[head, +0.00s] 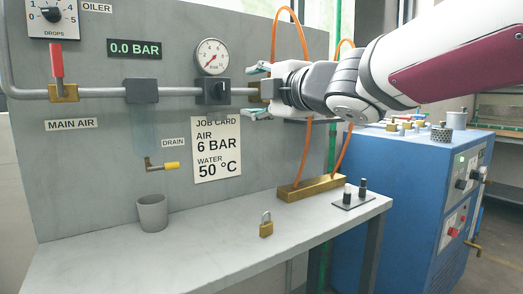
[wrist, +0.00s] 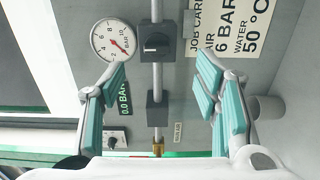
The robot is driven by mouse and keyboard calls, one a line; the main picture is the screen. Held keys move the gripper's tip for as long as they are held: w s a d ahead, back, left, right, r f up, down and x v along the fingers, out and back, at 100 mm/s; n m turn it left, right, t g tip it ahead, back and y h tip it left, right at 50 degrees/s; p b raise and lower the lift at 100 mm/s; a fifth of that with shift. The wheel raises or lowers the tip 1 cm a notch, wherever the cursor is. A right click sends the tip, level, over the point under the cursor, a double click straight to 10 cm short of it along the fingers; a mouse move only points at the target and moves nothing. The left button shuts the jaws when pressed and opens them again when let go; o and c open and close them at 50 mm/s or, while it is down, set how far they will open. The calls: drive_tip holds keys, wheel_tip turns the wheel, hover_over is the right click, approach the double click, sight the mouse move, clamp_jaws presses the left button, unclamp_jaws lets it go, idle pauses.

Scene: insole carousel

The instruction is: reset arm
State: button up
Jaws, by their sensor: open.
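My gripper (head: 257,92) is at the end of my white and maroon arm, which reaches in from the upper right in the head view. It is in front of the grey panel, by the pipe and to the right of the gauge (head: 212,57). In the wrist view my gripper (wrist: 165,92) has its teal-padded fingers spread wide apart with nothing between them. The black regulator knob (wrist: 155,43) and the pipe show beyond the fingers.
A padlock (head: 266,226) and a grey cup (head: 152,213) stand on the bench (head: 215,250). Orange hoses run down to a brass manifold (head: 312,188) below my arm. A red-handled valve (head: 58,75) is at the left. A blue machine (head: 400,200) stands at the right.

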drive_tip(key=s+d+f+m+g+h, duration=0.2)
drive_tip(key=s+d+f+m+h, duration=0.5)
drive_tip(key=d, duration=0.4)
drive_tip(key=s+d+f+m+g+h, duration=0.2)
drive_tip(key=s+d+f+m+h, duration=0.3)
drive_tip(key=d+f+m, duration=0.45)
drive_tip(key=s+f+m+g+y, duration=0.1)
drive_tip(key=s+f+m+g, duration=0.45)
drive_tip(key=s, duration=0.85)
drive_tip(key=s+f+m+g+y, duration=0.1)
drive_tip(key=s+f+m+g, duration=0.35)
drive_tip(key=s+f, duration=0.8)
wheel_tip(320, 180, up, 37)
drive_tip(key=s+n+t+p, duration=0.1)
drive_tip(key=n+t+p, duration=0.1)
drive_tip(key=p, duration=3)
drive_tip(key=shift+s+t, duration=0.3)
drive_tip(key=shift+t, duration=0.3)
